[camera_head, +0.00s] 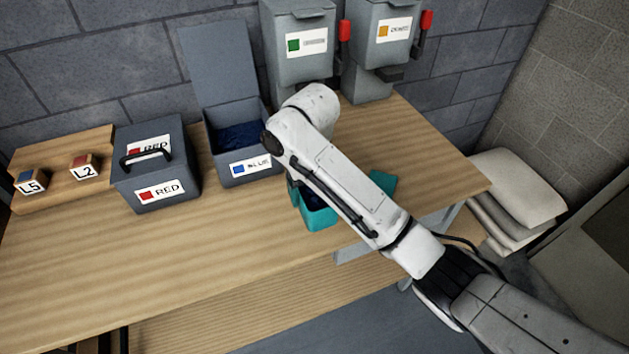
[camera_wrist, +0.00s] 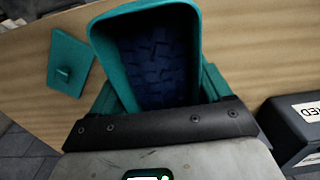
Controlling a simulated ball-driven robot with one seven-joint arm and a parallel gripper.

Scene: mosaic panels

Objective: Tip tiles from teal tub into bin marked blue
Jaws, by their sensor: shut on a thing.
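The teal tub (camera_head: 318,217) is at the right part of the table, partly hidden behind my arm. In the wrist view the tub (camera_wrist: 112,62) is open at the top and holds dark blue tiles (camera_wrist: 155,65). My gripper (camera_wrist: 160,122) is shut on the tub; in the head view my arm mostly hides it. I cannot tell whether the tub touches the table. The blue bin (camera_head: 225,173) is grey with a BLUE label (camera_head: 250,166). Its lid (camera_head: 220,62) stands open, and dark blue contents (camera_head: 236,136) show inside. It is left of the tub.
A teal lid (camera_head: 383,182) lies on the table, also in the wrist view (camera_wrist: 70,62). A closed RED bin (camera_head: 160,170) stands left of the blue bin. Two grey dispensers (camera_head: 300,68) with red levers stand behind. Lettered blocks (camera_head: 83,166) sit far left. The front left tabletop is clear.

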